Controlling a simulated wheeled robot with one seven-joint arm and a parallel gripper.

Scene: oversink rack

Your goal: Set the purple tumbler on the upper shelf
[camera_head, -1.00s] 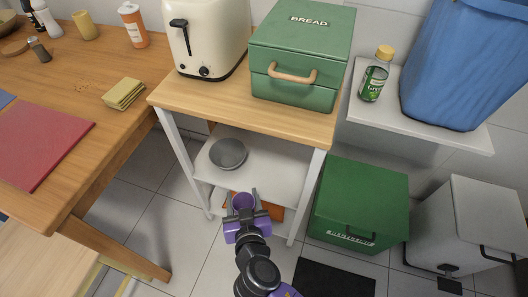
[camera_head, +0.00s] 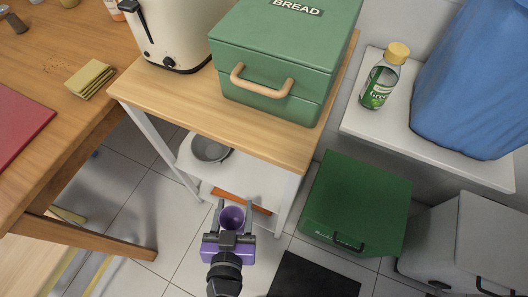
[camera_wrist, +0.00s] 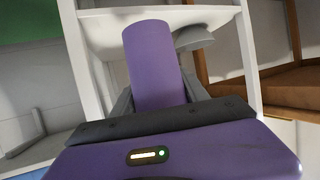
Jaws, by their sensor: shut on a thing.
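The purple tumbler (camera_head: 232,217) is held upright between the fingers of my gripper (camera_head: 234,222), in front of the small shelf unit. In the wrist view the tumbler (camera_wrist: 152,65) fills the middle, with the gripper fingers (camera_wrist: 158,98) shut on either side of it. Behind it is a white upper shelf (camera_head: 258,182) under the wooden top, and a grey bowl (camera_head: 208,148) stands at its left part. The bowl (camera_wrist: 194,38) also shows in the wrist view, right of the tumbler. The tumbler appears apart from the shelf.
The wooden top (camera_head: 185,98) carries a cream toaster (camera_head: 172,35) and a green bread box (camera_head: 280,60). White legs flank the shelf opening. An orange item (camera_head: 240,201) shows low in the unit. A green bin (camera_head: 355,205) stands to the right, a wooden table (camera_head: 60,150) to the left.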

